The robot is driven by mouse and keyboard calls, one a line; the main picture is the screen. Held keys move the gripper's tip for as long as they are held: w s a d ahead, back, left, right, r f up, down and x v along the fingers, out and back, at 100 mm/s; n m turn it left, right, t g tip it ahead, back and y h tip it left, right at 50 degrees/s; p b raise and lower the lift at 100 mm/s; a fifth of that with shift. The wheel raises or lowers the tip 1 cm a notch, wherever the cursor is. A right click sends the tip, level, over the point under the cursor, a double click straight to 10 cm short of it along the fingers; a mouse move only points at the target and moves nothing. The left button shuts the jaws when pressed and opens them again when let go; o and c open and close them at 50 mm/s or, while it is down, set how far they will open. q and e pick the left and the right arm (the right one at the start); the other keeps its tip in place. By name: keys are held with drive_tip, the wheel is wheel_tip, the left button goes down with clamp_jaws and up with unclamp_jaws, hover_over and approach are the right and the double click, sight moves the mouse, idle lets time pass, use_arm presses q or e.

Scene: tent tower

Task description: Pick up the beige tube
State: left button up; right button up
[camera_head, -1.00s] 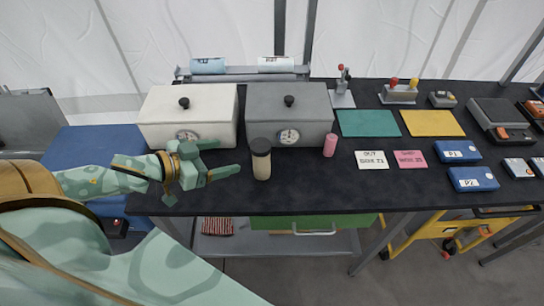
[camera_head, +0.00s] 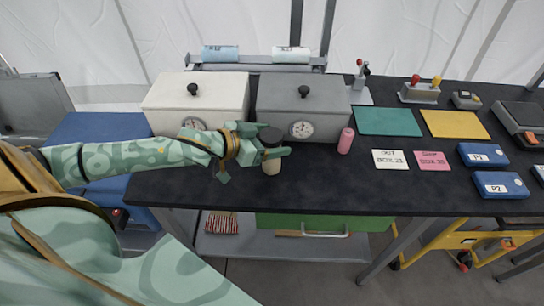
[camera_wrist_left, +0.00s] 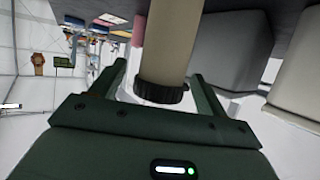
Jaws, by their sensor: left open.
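The beige tube (camera_head: 271,165) stands upright on the black table in front of the grey box, with a dark cap on top. My left gripper (camera_head: 268,143) is open around the tube's upper part, its fingers on either side. In the left wrist view the tube (camera_wrist_left: 172,40) and its dark ribbed cap (camera_wrist_left: 160,92) lie between the two open fingers (camera_wrist_left: 158,85). I cannot tell whether a finger touches it. My right gripper is not in view.
A white box (camera_head: 196,105) and a grey box (camera_head: 302,110) with knobs and dials stand behind the tube. A pink cylinder (camera_head: 346,141) stands to its right. Green (camera_head: 388,122) and yellow mats (camera_head: 454,124), labelled cards and blue cases lie further right. The table's front edge is close.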

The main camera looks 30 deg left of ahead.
use_arm(q)
drive_tip(key=x, duration=0.2)
drive_tip(key=shift+w+d+f, duration=0.1)
drive_tip(key=shift+w+f, duration=0.05)
drive_tip(key=shift+w, duration=0.05)
drive_tip(key=c, duration=1.4)
